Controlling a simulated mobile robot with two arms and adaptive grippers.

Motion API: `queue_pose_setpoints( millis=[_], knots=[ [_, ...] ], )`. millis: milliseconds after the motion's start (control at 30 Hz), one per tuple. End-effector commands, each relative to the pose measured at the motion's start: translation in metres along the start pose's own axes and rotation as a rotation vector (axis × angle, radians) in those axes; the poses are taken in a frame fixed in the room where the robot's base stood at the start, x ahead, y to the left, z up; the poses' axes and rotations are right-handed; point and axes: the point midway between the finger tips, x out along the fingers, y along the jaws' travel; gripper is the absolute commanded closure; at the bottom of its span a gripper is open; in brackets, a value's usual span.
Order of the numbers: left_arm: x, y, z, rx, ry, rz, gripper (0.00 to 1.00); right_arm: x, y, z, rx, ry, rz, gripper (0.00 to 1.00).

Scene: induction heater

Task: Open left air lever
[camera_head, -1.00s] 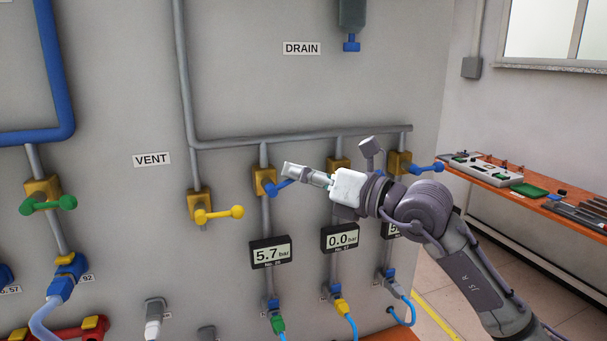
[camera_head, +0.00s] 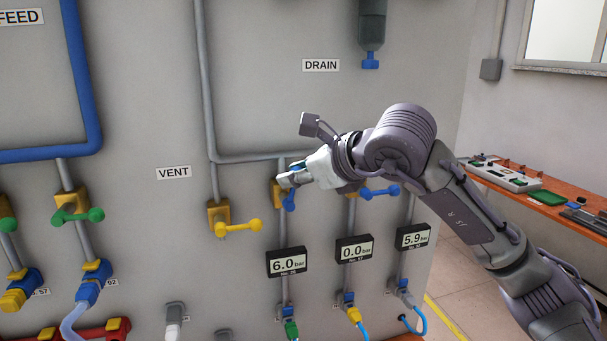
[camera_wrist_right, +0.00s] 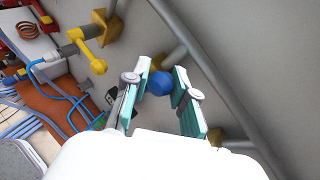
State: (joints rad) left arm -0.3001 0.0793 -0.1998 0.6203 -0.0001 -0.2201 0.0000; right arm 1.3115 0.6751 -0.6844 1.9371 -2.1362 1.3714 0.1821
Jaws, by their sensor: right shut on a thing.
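The left air lever (camera_head: 290,202) is blue and sits on a yellow valve on the pipe above the gauge that reads 6.0 bar. It looks turned upward, with its lower end below my fingers. My right gripper (camera_head: 289,177) is at this lever, in front of the valve. In the right wrist view the blue round knob (camera_wrist_right: 160,82) lies between the teal-padded fingers of my right gripper (camera_wrist_right: 161,88), which is shut on it. My fingers hide part of the lever in the head view. My left gripper is not in view.
A second blue lever (camera_head: 380,191) points right on the middle valve, close below my right wrist. A yellow lever (camera_head: 240,226) under the VENT label is to the left. Gauges (camera_head: 355,249) and hoses are below. An orange bench (camera_head: 540,198) stands at the right.

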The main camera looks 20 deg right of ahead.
Motion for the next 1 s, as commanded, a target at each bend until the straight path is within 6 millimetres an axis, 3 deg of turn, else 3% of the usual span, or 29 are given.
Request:
queue_pose_setpoints(
  millis=[400, 1000],
  knots=[
    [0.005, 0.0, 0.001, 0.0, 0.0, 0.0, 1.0, 0.005, 0.01, 0.006, -0.178, 0.124, -0.054, 1.0],
    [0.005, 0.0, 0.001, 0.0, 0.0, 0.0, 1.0, 0.006, 0.012, 0.006, -0.211, 0.149, -0.062, 1.0]
  ],
)
